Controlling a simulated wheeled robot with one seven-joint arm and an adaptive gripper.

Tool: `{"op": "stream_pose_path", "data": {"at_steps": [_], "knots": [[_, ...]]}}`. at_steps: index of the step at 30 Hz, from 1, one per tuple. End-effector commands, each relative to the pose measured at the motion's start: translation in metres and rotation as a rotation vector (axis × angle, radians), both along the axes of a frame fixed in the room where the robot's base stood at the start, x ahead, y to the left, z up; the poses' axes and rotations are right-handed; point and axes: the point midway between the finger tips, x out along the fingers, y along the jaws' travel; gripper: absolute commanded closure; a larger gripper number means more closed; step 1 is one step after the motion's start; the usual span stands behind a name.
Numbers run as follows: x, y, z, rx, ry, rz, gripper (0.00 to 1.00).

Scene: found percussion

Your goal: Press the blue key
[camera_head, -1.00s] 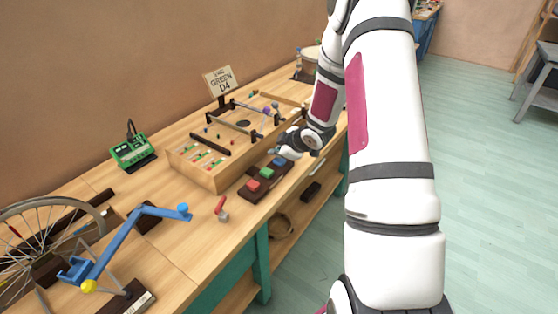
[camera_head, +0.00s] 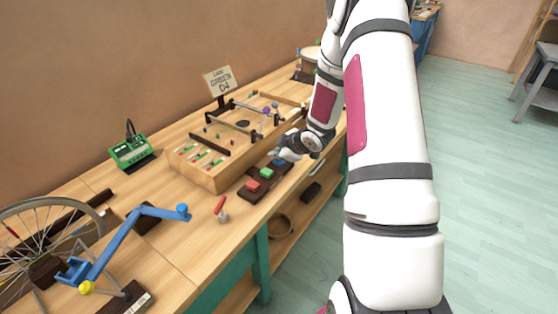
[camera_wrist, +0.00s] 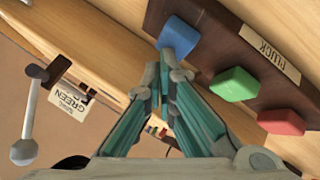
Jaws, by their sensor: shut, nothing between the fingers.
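The blue key (camera_wrist: 179,36) sits on a dark wooden base (camera_wrist: 215,55) beside a green key (camera_wrist: 234,84) and a red key (camera_wrist: 281,121). In the head view the blue key (camera_head: 279,162) shows at the far end of the row, past the green key (camera_head: 266,173) and red key (camera_head: 253,186). My gripper (camera_wrist: 168,58) is shut and empty. In the wrist view its tips overlap the lower edge of the blue key; I cannot tell whether they touch it. In the head view my gripper (camera_head: 279,153) is right at the blue key's far side.
A shallow wooden box (camera_head: 213,180) with small mallets stands behind the keys. A red-handled lever (camera_head: 221,209) and a blue crank (camera_head: 140,225) are to the left. A sign (camera_head: 220,82) stands behind.

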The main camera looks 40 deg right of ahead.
Motion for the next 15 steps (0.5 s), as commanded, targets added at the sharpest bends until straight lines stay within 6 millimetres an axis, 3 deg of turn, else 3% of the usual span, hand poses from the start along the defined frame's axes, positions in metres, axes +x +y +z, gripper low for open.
{"op": "stream_pose_path", "data": {"at_steps": [15], "knots": [[-0.0002, 0.0, -0.0061, 0.001, 0.001, -0.001, 1.0]]}}
